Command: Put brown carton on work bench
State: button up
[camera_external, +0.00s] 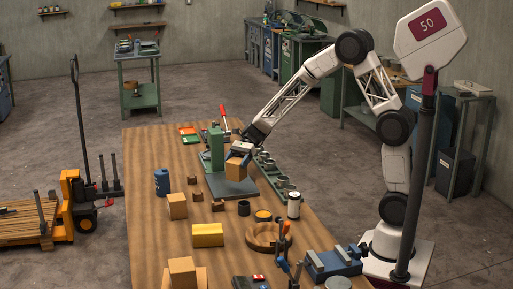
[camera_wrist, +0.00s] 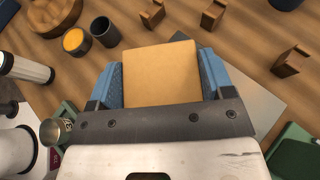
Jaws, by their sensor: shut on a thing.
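A brown carton (camera_external: 236,168) is held in my gripper (camera_external: 238,155) above the grey base plate of the green press. In the wrist view the carton (camera_wrist: 162,76) sits between the two blue fingers of my gripper (camera_wrist: 162,82), with a finger against each side. The wooden work bench (camera_external: 153,220) runs along the middle of the external view. Two similar cartons stand on it, one near the blue bottle (camera_external: 178,206) and one at the front (camera_external: 182,272). The carton's underside is hidden.
The green press (camera_external: 217,148) with a red-tipped lever stands close beside my gripper. The bench's left strip is mostly clear.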

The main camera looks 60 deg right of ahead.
jog(key=shift+w+a+f, duration=0.1)
jog(key=shift+w+a, duration=0.1)
jog(key=shift+w, duration=0.85)
jog(key=shift+w+a+f, duration=0.1)
jog(key=shift+w+a, duration=0.1)
jog(key=shift+w, duration=0.85)
jog(key=shift+f, duration=0.15)
jog(key=shift+f, duration=1.6)
jog(key=shift+f, duration=0.15)
jog(key=o, duration=1)
jog(key=shift+d+r, duration=0.1)
jog(key=shift+r, duration=0.1)
jog(key=v, duration=1.2)
jog(key=shift+f, duration=0.1)
